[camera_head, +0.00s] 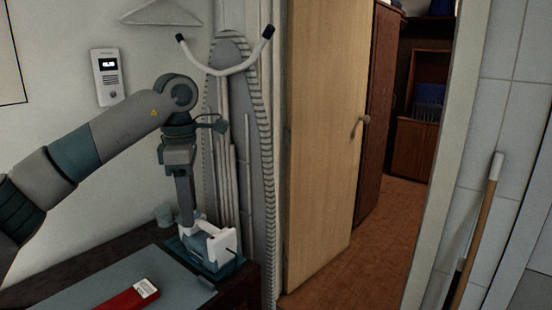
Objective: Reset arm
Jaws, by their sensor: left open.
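My left arm reaches in from the left and bends down at the wrist. My left gripper (188,222) points straight down at the back of the counter, with its jaws open. Its tips are right at a white and teal appliance (220,247), which looks like an iron. The tips are partly hidden, and I cannot tell whether they touch it. My right gripper is not in view.
A red box (130,296) with a white label lies on the grey counter mat (185,288). A striped ironing board (262,130) leans upright behind the appliance. A wooden door (318,150) stands open, with clear brown floor (370,250) beyond. A wooden-handled pole (480,225) leans at right.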

